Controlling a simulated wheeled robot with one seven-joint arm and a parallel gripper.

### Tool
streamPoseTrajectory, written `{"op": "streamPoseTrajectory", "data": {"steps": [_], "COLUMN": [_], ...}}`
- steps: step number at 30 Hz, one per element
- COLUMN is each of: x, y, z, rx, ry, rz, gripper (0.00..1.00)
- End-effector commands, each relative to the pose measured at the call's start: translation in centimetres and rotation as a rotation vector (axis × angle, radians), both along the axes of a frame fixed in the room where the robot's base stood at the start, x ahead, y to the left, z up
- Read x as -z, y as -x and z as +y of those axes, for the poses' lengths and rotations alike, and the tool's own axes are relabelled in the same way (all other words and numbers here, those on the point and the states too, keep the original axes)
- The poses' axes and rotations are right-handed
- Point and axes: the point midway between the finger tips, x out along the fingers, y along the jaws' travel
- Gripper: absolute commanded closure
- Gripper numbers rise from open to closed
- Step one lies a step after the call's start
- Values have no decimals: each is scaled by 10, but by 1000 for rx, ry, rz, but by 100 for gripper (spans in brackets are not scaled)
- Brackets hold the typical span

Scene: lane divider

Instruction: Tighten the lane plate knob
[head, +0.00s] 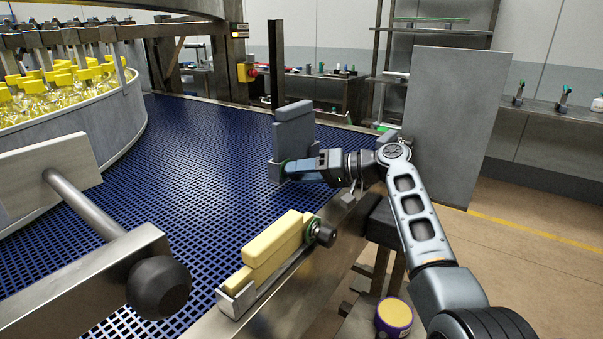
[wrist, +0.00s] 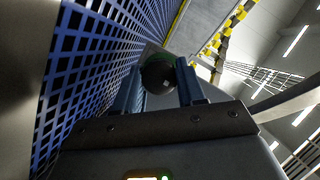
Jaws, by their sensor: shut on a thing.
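My gripper (head: 296,172) reaches in from the right to the base of an upright grey lane plate (head: 292,132) at the conveyor's edge. In the wrist view its blue fingers (wrist: 158,80) are shut on a dark round knob (wrist: 160,76), one finger on each side. In the head view the fingers and gripper body hide this knob; a bit of green shows beside the fingertips. A metal bracket (head: 275,174) holds the grey plate's foot.
A yellow block (head: 272,249) with its own black knob (head: 325,236) sits nearer on the conveyor rail. A lever with a black ball (head: 158,287) stands at front left. The blue mesh conveyor (head: 190,150) is bare. A grey panel (head: 450,125) stands behind my arm.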

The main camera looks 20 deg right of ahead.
Motion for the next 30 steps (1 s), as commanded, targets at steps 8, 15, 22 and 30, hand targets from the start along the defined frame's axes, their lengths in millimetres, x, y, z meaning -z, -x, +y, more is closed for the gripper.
{"op": "streamPoseTrajectory", "data": {"steps": [8,15,22,30], "x": [2,1,-1,-10], "y": [1,0,7,32], "z": [-1,-1,-11,-45], "rx": [0,0,2,4], "ry": [1,1,1,2], "rz": [3,1,0,0], "gripper": [44,35,35,35]}}
